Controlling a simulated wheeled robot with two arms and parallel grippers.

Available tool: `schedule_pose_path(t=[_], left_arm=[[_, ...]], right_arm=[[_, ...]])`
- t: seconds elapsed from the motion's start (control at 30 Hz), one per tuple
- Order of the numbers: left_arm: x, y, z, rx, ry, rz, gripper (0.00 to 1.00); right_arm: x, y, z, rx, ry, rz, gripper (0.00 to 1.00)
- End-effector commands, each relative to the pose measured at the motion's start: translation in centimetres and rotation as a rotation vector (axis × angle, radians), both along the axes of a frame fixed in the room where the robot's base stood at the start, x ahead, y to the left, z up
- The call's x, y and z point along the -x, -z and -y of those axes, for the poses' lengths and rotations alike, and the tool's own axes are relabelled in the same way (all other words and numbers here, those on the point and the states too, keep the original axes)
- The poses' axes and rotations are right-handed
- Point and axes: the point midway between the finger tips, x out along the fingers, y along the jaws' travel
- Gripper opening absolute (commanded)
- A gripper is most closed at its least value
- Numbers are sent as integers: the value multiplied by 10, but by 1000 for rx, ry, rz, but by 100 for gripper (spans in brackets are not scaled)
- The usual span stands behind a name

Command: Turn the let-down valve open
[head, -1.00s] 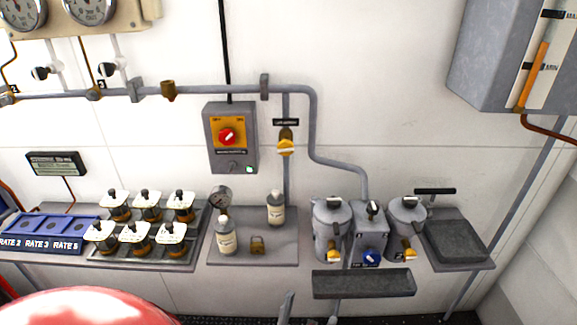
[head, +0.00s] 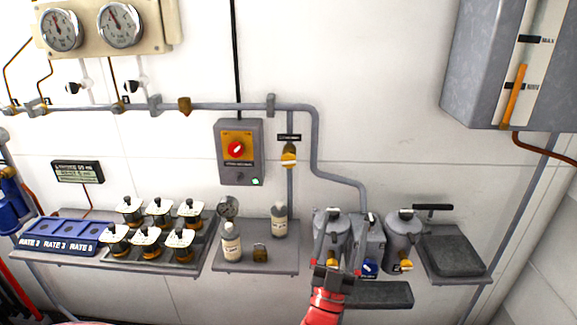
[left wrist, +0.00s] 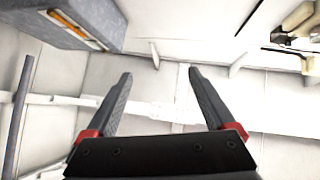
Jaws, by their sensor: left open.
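A valve with a yellow handle (head: 289,155) sits on the vertical pipe at the wall, right of the red-knob box. A small black label (head: 289,137) is above it, too small to read, so I cannot confirm it is the let-down valve. My left gripper (head: 339,240) is open, its fingers pointing up in front of the grey canisters, below and right of that valve and apart from it. In the left wrist view the two fingers (left wrist: 158,75) are spread with nothing between them. My right gripper is not in view.
A switch box with a red knob (head: 237,150) is left of the valve. Canisters (head: 404,240) with yellow taps stand right. The wall around the valve is mostly clear.

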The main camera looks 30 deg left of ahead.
Motion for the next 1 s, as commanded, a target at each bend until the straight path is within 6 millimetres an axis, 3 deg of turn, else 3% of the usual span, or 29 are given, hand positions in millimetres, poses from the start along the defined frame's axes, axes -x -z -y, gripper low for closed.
schedule_pose_path(t=[0.03,0.2,0.4,0.53,0.73,1.0], left_arm=[[-11,-11,-16,16,-45,-42,89],[-46,-26,-80,108,-198,-290,89],[-50,-15,-147,269,-286,-565,89],[-45,0,-167,351,-286,-690,89],[-42,9,-177,398,-278,-756,89],[-72,8,-195,397,-278,-762,89]], right_arm=[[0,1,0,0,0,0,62],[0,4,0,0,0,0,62],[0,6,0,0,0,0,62],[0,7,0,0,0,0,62],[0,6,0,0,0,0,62],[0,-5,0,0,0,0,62]])
